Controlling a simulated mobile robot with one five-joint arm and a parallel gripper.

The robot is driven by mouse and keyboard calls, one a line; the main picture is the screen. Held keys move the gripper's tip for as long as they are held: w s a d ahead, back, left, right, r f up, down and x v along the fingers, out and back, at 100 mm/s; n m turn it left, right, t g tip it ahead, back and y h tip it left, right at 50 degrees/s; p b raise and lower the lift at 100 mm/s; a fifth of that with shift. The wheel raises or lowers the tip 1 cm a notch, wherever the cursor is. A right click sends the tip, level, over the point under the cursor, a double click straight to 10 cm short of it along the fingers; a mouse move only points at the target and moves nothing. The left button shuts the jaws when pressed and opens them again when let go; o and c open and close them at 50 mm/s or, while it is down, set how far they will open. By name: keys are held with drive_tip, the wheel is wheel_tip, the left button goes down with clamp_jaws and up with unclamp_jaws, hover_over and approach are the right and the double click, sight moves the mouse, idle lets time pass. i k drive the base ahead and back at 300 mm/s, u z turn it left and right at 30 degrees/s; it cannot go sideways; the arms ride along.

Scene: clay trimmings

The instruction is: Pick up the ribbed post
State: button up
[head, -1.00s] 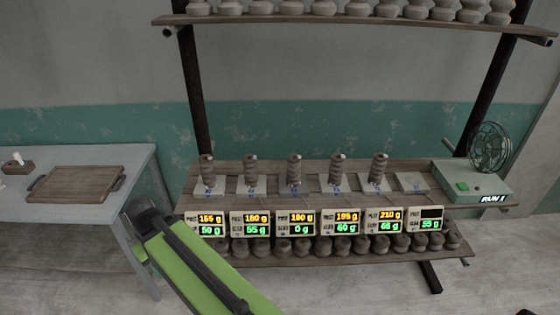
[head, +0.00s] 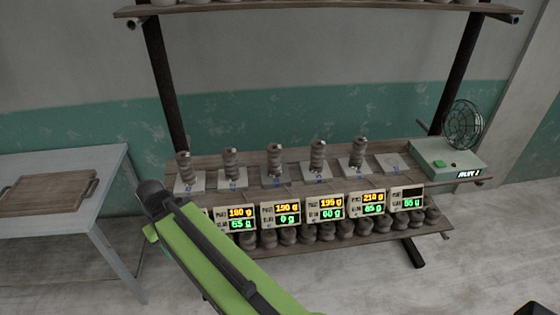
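Several grey-brown ribbed posts stand upright in a row on pale plates on the rack's lower shelf, in the head view. From left to right they include one at the left end (head: 184,168), a second (head: 230,164), a middle one (head: 274,161), a fourth (head: 317,157) and one at the right (head: 358,153). They look much alike. The plate at the right end (head: 393,164) is bare. My green arm reaches up from the bottom, in front of the left part of the rack, and hides the leftmost display. My gripper cannot be made out.
Dark round lumps (head: 310,233) sit below. A fan (head: 463,127) and a green box (head: 447,160) stand at right. A table (head: 100,181) with a wooden board (head: 45,195) is left.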

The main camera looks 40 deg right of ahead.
sight(274, 152)
drive_tip(key=i, duration=0.95)
